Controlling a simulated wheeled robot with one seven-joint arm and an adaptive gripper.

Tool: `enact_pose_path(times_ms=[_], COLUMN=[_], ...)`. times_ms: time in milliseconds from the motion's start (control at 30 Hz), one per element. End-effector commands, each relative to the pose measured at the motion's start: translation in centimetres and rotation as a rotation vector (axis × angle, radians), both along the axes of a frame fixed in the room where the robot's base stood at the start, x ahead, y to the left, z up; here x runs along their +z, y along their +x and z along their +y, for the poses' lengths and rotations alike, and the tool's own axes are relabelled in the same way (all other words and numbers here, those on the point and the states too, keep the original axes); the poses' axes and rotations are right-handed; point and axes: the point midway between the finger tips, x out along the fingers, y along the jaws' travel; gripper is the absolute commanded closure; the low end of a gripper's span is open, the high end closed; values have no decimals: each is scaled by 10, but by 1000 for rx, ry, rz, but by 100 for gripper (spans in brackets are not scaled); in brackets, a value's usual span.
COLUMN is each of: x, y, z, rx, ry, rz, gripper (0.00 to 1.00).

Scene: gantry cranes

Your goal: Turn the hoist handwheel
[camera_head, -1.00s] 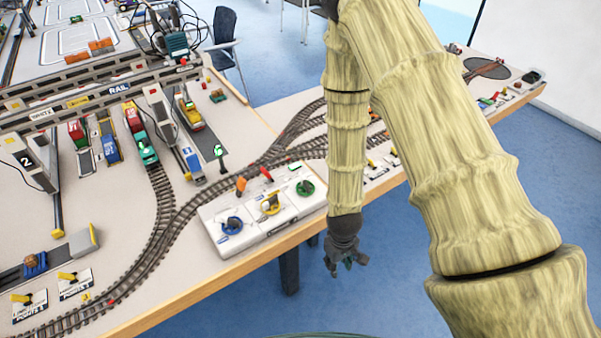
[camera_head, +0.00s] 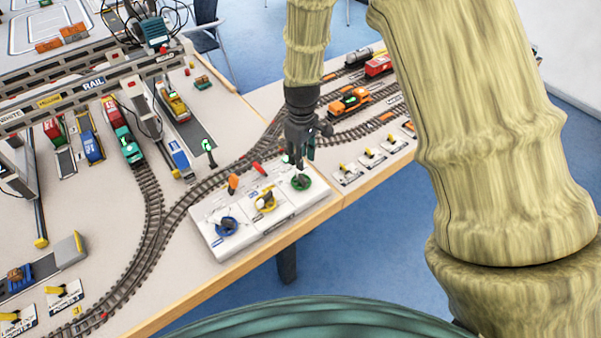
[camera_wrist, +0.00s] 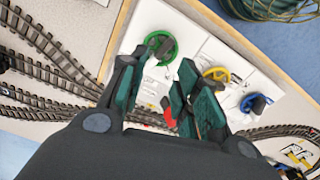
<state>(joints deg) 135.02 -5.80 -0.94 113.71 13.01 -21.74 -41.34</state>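A white control box (camera_head: 282,222) on the table edge carries three handwheels: blue (camera_head: 227,227), yellow (camera_head: 265,202) and green (camera_head: 301,182). I cannot read which one is labelled hoist. My gripper (camera_head: 299,163) points down just above the green handwheel. In the wrist view my gripper (camera_wrist: 160,64) is open, with the green handwheel (camera_wrist: 154,37) ahead of the gap between the fingertips. I cannot tell whether the fingers touch it. The yellow handwheel (camera_wrist: 222,74) and blue handwheel (camera_wrist: 246,104) lie to the right there.
An orange lever (camera_head: 233,183) and a red lever (camera_head: 257,168) stand at the box's back edge. Curved rails (camera_head: 150,215) run behind and left of it. The gantry beam (camera_head: 95,83) crosses the upper left. Small switch plates (camera_head: 372,158) lie to the right.

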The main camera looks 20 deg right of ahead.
Motion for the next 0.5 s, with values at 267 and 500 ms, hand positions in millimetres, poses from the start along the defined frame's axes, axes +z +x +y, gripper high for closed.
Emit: enact_pose_path(times_ms=[267,500], x=[-34,-61], y=[-1,-1], z=[1,1], rx=[1,1], ry=[-1,0], rz=[3,2], gripper=[68,68])
